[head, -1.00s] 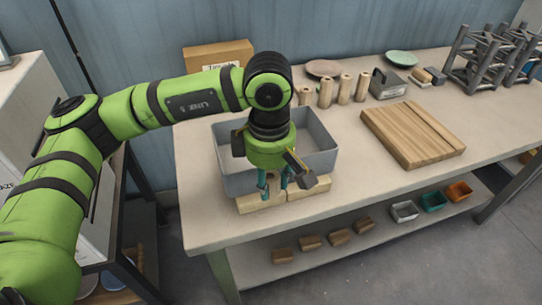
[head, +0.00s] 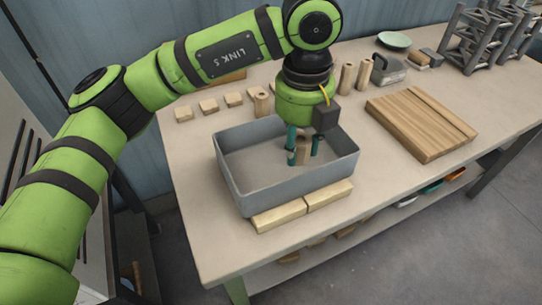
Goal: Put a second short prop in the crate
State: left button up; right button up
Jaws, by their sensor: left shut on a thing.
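The grey crate (head: 285,190) stands on the table with its open top facing up. My left gripper (head: 303,153) points down over the right part of the crate, its teal fingers shut on a short wooden prop (head: 303,148). I cannot tell whether the prop touches the crate floor. The visible part of the crate floor looks bare. My right gripper is out of view.
Small flat wooden blocks (head: 209,106) lie in a row behind the crate. Two pale wooden bars (head: 279,215) (head: 330,194) lie along its front. A striped wooden board (head: 422,122) lies to the right, with grey racks (head: 480,40) behind. The table's front right is clear.

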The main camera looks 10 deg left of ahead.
pick_arm(q)
jog(key=shift+w+a+n, duration=0.15)
jog(key=shift+n, duration=0.15)
jog(key=p, duration=0.3)
send_over(258, 162)
notch_tip(258, 162, down, 7)
jog(key=shift+r, duration=0.15)
notch_tip(258, 162, down, 4)
jog(key=shift+a+f+p, duration=0.1)
jog(key=shift+p, duration=0.45)
jog(key=o, duration=0.8)
jog(key=shift+f+b, duration=0.15)
jog(key=shift+b, duration=0.15)
jog(key=shift+o, duration=0.6)
